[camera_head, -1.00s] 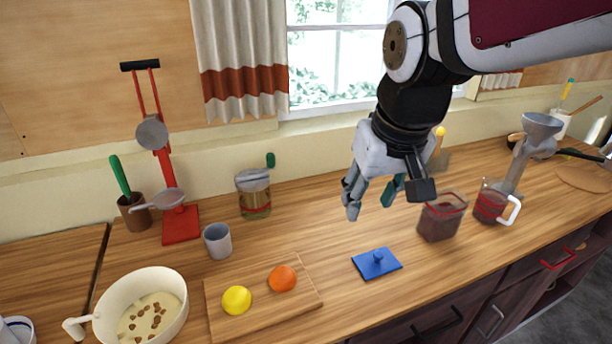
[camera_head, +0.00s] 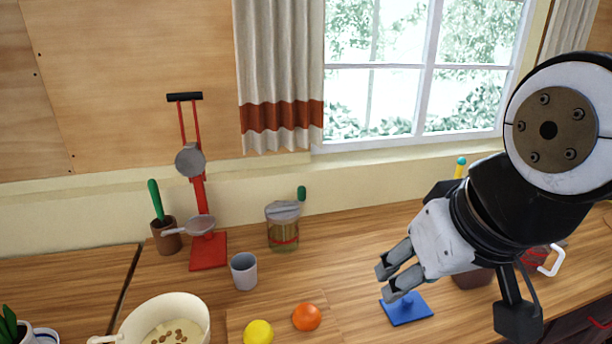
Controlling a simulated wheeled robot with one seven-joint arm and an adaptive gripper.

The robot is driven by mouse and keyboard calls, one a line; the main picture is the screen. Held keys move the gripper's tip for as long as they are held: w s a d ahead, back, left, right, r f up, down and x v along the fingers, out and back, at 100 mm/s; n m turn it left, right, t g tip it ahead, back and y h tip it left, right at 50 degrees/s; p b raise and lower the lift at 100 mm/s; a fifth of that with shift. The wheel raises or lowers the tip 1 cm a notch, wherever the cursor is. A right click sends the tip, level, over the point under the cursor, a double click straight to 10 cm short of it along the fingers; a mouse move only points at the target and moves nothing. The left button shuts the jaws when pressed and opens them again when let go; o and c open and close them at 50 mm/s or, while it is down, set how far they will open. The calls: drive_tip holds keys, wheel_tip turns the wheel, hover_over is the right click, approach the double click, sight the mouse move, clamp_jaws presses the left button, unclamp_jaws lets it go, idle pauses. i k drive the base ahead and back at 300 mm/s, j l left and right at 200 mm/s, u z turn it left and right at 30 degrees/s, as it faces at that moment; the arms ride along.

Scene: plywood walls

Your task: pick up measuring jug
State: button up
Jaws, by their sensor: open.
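A dark container (camera_head: 472,279) is partly hidden behind my gripper. Bare counter lies between jar and gripper.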

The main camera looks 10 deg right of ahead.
sight(533, 261)
drive_tip(key=z, duration=1.4)
